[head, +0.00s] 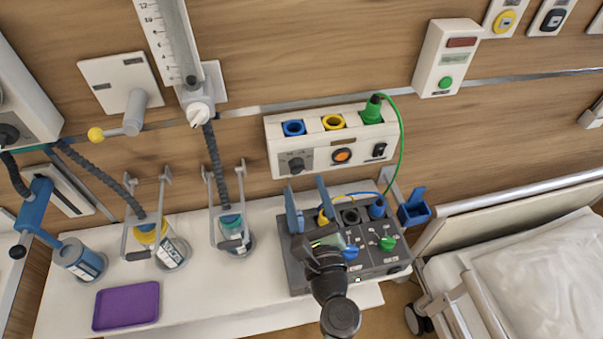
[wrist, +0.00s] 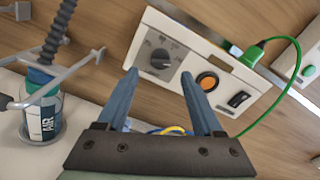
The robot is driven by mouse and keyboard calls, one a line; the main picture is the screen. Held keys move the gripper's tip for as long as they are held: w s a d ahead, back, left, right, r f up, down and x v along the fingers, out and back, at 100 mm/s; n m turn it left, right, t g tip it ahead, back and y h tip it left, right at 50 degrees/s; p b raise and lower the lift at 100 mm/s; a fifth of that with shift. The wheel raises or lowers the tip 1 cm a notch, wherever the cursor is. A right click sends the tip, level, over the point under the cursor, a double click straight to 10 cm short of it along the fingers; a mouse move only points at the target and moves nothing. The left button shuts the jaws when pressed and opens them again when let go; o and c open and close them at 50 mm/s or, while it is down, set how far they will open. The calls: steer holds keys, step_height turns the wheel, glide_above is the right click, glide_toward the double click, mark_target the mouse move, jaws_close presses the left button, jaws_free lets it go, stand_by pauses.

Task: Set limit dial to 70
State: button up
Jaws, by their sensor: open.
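A black dial (head: 296,165) sits at the lower left of the white wall panel (head: 272,130). The wrist view shows the dial (wrist: 160,58) on a grey plate with small markings around it. I cannot read the numbers or tell which one it points to. My gripper (head: 305,184) is open and empty, with its blue fingers apart and pointing up toward the panel. In the wrist view, the dial appears between and just beyond the fingertips (wrist: 159,73). I see no contact with it.
The panel also has an orange button (head: 342,156), a black switch (head: 379,150) and a green plug (head: 373,108) with a cable. A dark box (head: 390,265) with blue and green knobs lies below my gripper. Several canisters and a purple tray (head: 126,306) stand left.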

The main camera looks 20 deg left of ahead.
mark_target(297, 168)
steer(key=shift+x, duration=1.85)
jaws_close()
